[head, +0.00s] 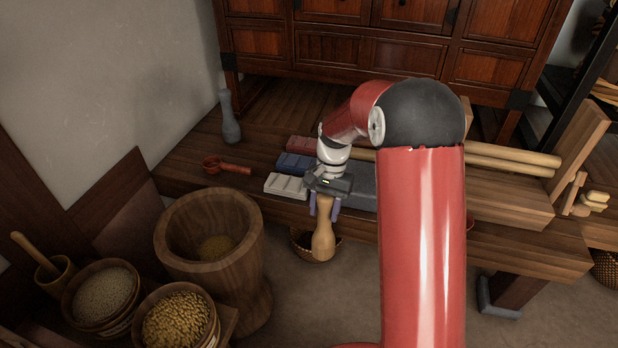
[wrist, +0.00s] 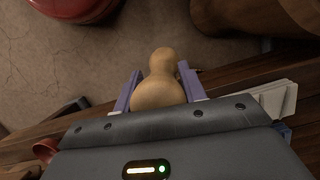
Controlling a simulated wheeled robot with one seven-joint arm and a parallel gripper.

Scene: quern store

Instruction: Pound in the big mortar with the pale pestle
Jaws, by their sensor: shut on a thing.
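The pale wooden pestle (head: 323,235) hangs upright from my gripper (head: 325,204), its wide end down, in front of the bench edge. In the wrist view the pale pestle (wrist: 158,92) sits between the two purple fingers of my gripper (wrist: 160,92), which are shut on it. The big wooden mortar (head: 180,262) stands on the floor to the left of the pestle, with some yellowish grain (head: 215,248) in its hollow. The pestle is apart from the mortar, to the right of its rim. Part of the mortar shows at the top right of the wrist view (wrist: 255,15).
A grey pestle (head: 230,118) stands on the bench (head: 185,160), near a red ladle (head: 228,167) and several coloured blocks. A small basket (head: 302,250) is on the floor behind the held pestle. Bowls of grain (head: 180,322) stand left of and before the mortar.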

